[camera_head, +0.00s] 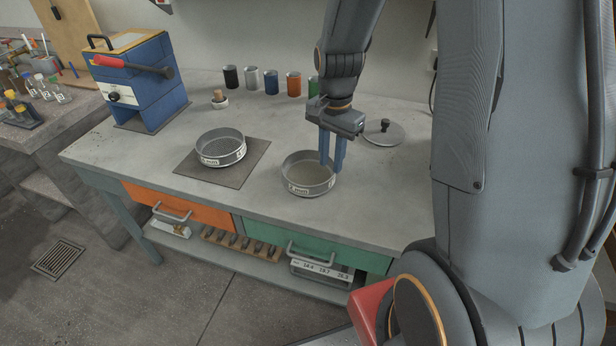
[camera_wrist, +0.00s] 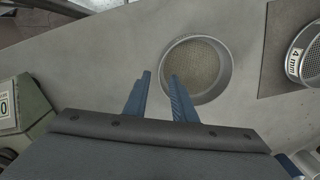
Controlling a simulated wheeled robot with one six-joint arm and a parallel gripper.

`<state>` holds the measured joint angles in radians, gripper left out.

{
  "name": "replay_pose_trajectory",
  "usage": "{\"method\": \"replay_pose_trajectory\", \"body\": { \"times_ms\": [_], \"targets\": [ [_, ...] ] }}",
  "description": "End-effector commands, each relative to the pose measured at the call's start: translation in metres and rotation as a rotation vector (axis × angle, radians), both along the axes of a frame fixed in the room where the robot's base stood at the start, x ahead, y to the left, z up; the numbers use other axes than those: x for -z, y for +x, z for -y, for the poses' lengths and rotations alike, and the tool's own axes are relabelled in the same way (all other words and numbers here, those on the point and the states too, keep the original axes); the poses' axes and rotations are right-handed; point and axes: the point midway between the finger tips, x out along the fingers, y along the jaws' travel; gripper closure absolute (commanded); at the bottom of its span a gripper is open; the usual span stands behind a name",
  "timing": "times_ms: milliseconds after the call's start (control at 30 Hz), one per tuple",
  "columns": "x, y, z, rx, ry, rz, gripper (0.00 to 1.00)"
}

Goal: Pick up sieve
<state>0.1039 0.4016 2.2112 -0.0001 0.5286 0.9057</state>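A round grey metal sieve (camera_head: 300,189) with a white label stands on the bare concrete bench, and its mesh shows in the wrist view (camera_wrist: 197,68). My gripper (camera_head: 331,167) points down at this sieve's right rim in the head view. Its blue fingers are apart with nothing gripped. In the wrist view the fingertips (camera_wrist: 160,75) lie to either side of the sieve's near-left wall, one overlapping the sieve and one outside. Whether they touch it I cannot tell. A second sieve (camera_head: 221,160) sits on a dark mat to the left; its label reads 4 mm in the wrist view (camera_wrist: 310,58).
The dark mat (camera_head: 190,168) lies left of the nearer sieve. A grey lid with a knob (camera_head: 384,139) lies behind my gripper to the right. Several coloured cups (camera_head: 294,84) line the back. A blue machine with a red handle (camera_head: 150,95) stands at the left.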

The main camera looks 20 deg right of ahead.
Motion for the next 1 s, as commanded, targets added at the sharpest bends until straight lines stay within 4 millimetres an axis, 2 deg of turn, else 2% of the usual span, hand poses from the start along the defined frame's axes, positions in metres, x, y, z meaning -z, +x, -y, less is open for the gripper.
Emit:
{"method": "replay_pose_trajectory", "body": {
  "times_ms": [367,700,1000],
  "targets": [
    [0.03,-0.001,-0.002,-0.002,0.0,-0.004,0.76],
    [0.067,-0.001,-0.003,-0.003,0.0,-0.004,0.76],
    [0.072,0.0,-0.003,-0.003,0.0,0.0,0.76]
  ]
}}
